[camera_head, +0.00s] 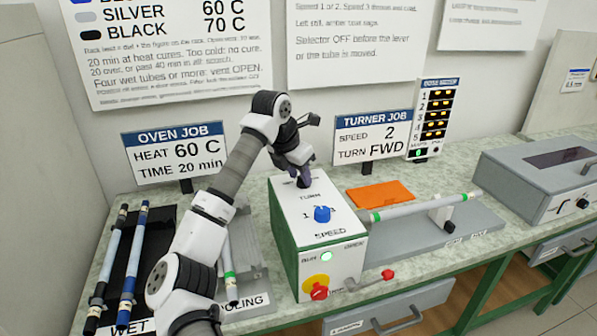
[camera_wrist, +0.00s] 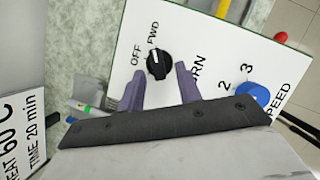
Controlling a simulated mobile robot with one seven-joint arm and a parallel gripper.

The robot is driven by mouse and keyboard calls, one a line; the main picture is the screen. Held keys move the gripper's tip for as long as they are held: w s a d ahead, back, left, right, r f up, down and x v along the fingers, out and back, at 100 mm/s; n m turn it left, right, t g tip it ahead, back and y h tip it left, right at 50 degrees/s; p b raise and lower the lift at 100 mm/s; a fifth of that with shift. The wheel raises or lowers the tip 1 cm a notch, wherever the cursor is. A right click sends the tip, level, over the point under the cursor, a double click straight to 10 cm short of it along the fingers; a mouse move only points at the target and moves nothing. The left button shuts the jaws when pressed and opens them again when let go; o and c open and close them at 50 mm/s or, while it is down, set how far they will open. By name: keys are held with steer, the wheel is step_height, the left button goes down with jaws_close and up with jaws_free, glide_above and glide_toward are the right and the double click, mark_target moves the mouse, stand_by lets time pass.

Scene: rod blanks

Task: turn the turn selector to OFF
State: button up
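The turn selector (camera_wrist: 159,66) is a black knob on the white top of the turner box (camera_head: 290,219). In the wrist view its white mark points toward the FWD label (camera_wrist: 153,32); the OFF label (camera_wrist: 136,54) is beside it to the left. My gripper (camera_wrist: 162,76) is open, with its two purple fingers on either side of the knob; I cannot tell whether they touch it. In the head view my gripper (camera_head: 303,180) is low over the back of the box top and mostly hides the selector.
A blue speed knob (camera_head: 322,214) sits in front of the selector. The box front has a lit green lamp (camera_head: 327,256) and a red button (camera_head: 319,291) on yellow. A grey rod (camera_head: 425,206) extends right of the box.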

steer(key=shift+c, duration=0.4)
jaws_close()
steer(key=shift+f+n+b, duration=0.1)
steer(key=shift+n+b, duration=0.2)
steer(key=shift+b, duration=0.1)
steer(key=shift+s+d+n+y+b, duration=0.1)
steer(key=shift+n+y+b, duration=0.2)
steer(key=shift+n+b, duration=0.25)
steer(key=n+b, duration=0.1)
steer(key=n+y+b, duration=0.1)
steer(key=n, duration=0.1)
steer(key=n+t+b, duration=0.1)
steer(key=shift+s+d+f+n+y, duration=0.1)
steer(key=shift+s+d+n+y, duration=0.05)
steer(key=shift+d+n+y, duration=0.15)
steer(key=n+y+b, duration=0.1)
steer(key=n, duration=0.1)
steer(key=d+n+y+b, duration=0.1)
steer(key=n+b, duration=0.1)
steer(key=n, duration=0.1)
steer(key=shift+r, duration=0.2)
steer(key=shift+n, duration=0.35)
